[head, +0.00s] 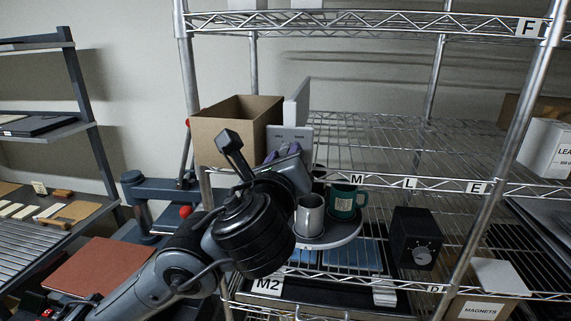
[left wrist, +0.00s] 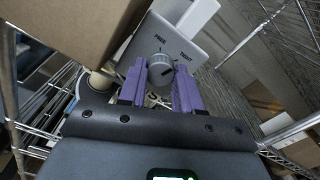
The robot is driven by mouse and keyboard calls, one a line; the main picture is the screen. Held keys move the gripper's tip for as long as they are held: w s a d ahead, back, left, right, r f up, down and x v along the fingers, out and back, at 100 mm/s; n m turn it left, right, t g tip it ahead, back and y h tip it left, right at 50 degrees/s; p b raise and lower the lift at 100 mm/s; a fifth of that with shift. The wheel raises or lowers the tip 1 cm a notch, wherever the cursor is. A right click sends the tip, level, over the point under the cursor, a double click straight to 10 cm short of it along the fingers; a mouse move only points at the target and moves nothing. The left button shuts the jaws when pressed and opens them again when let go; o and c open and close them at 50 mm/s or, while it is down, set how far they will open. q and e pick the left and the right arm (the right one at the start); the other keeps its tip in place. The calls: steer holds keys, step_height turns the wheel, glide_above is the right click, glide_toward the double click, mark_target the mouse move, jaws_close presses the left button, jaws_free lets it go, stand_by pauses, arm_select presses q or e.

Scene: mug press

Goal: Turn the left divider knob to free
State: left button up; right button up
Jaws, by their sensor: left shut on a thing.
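The left divider knob (left wrist: 161,70) is a grey round knob on a pale plate (left wrist: 178,38) in the left wrist view. The plate reads FREE and TIGHT above the knob; a dark mark shows on the knob's face, but I cannot tell its exact setting. My left gripper (left wrist: 160,84) has purple fingers on both sides of the knob and is shut on it. In the head view, my left gripper (head: 283,153) reaches the plate (head: 291,136) beside the cardboard box, and its fingers hide the knob. My right gripper is not in view.
An open cardboard box (head: 235,130) stands left of the plate. Below the gripper, a grey mug (head: 309,217) and a green mug (head: 343,204) stand on a round tray (head: 335,238). A black box with a dial (head: 414,240) is to the right.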

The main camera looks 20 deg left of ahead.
arm_select(q)
steer(key=n+b, duration=0.6)
steer(key=n, duration=0.4)
steer(key=shift+n, duration=0.4)
stand_by(0.4)
steer(key=o, duration=1)
steer(key=shift+o, duration=0.2)
steer(key=shift+s, duration=0.1)
steer(key=s+d+b, duration=0.2)
steer(key=s, duration=0.8)
steer(key=shift+s, duration=0.25)
